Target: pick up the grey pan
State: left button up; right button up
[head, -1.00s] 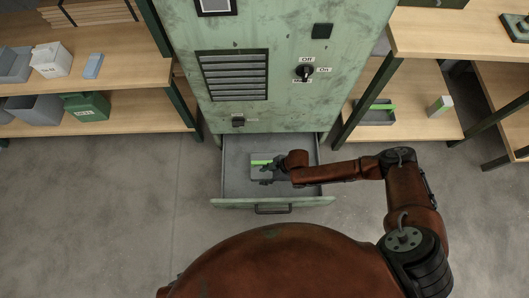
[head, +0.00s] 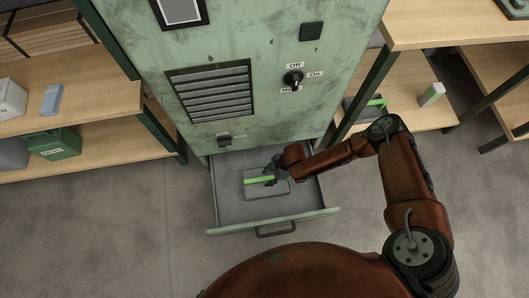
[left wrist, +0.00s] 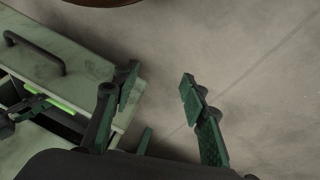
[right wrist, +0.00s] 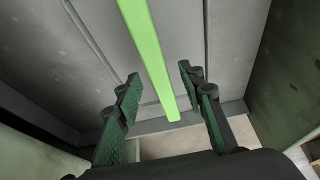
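The grey pan (head: 283,188) lies flat in the open drawer (head: 230,212) of the green cabinet. Its bright green handle (head: 259,180) runs across it and also shows in the right wrist view (right wrist: 150,50). My right gripper (head: 274,172) is over the pan. In the right wrist view its two fingers are open, one on each side of the green handle (right wrist: 160,76), with gaps showing; I cannot tell its height over the handle. My left gripper (left wrist: 160,82) is open and empty beside the drawer front; it is not visible in the head view.
A shelf on the right holds another grey piece with a green strip (head: 376,102) and a small box (head: 431,94). A left shelf holds a green bin (head: 55,143). The floor is clear.

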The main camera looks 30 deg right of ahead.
jog(key=shift+b+x, duration=0.4)
jog(key=shift+x, duration=0.75)
jog(key=shift+f, duration=0.15)
pick_arm(q)
jog(key=shift+w+d+f+t, duration=0.6)
jog(key=shift+w+d+f, duration=0.15)
jog(key=shift+w+f, duration=0.25)
pick_arm(e)
jog(key=shift+c, duration=0.7)
grip_shut()
